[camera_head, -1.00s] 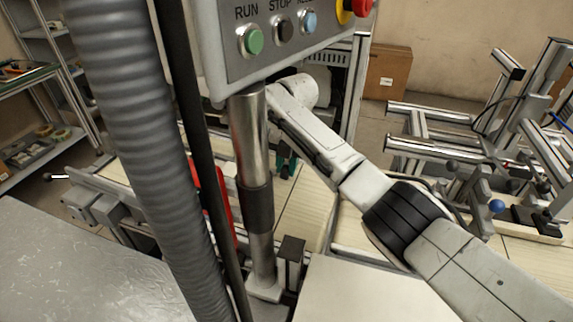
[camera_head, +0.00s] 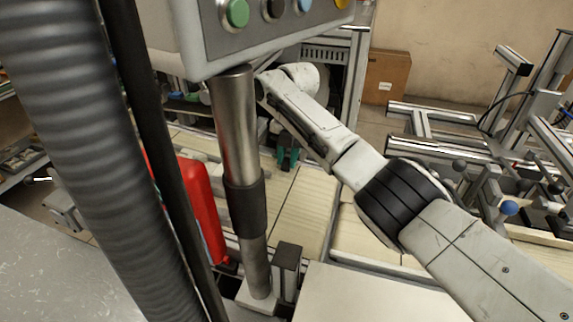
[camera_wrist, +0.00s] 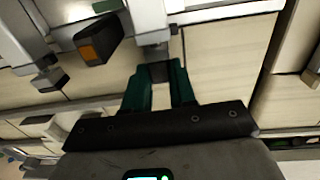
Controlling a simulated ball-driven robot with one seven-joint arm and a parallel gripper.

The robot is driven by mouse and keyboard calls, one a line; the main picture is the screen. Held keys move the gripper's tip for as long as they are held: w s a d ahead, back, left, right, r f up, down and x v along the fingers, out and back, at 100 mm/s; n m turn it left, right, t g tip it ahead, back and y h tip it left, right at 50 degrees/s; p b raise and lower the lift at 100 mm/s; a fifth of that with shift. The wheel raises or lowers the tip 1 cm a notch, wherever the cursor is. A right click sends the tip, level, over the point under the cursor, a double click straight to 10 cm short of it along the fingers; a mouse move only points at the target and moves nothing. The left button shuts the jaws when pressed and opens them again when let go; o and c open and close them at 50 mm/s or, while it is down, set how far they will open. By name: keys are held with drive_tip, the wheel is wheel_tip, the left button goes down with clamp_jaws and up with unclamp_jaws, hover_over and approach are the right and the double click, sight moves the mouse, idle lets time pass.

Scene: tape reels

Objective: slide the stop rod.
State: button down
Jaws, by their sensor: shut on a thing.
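In the wrist view, the two green fingers of my gripper (camera_wrist: 160,80) close on a small dark piece (camera_wrist: 160,71), which looks like the end of the stop rod. Above it is a grey metal fitting (camera_wrist: 150,22), and the fingers hide part of the join. How far the rod reaches is hidden. In the head view, my gripper (camera_head: 288,158) is a small green shape low behind the metal post, above pale boards. The rod cannot be made out there.
A metal post (camera_head: 236,130) stands in front, under a button panel (camera_head: 250,30). A red object (camera_head: 197,205) is behind the post. An aluminium frame with a blue knob (camera_head: 509,208) stands at right. In the wrist view, a dark block with an orange face (camera_wrist: 98,41) is left of the fingers.

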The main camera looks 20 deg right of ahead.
drive_tip(key=shift+w+r, duration=0.1)
drive_tip(key=shift+w, duration=0.05)
drive_tip(key=c, duration=1)
unclamp_jaws()
drive_tip(key=shift+w+d, duration=0.1)
drive_tip(key=shift+o, duration=0.4)
drive_tip(key=shift+d, duration=0.15)
drive_tip(key=r, duration=0.7)
drive_tip(key=shift+s+d+r, duration=0.15)
drive_tip(key=shift+s+d, duration=0.1)
drive_tip(key=shift+d, duration=0.05)
drive_tip(key=shift+s, duration=0.1)
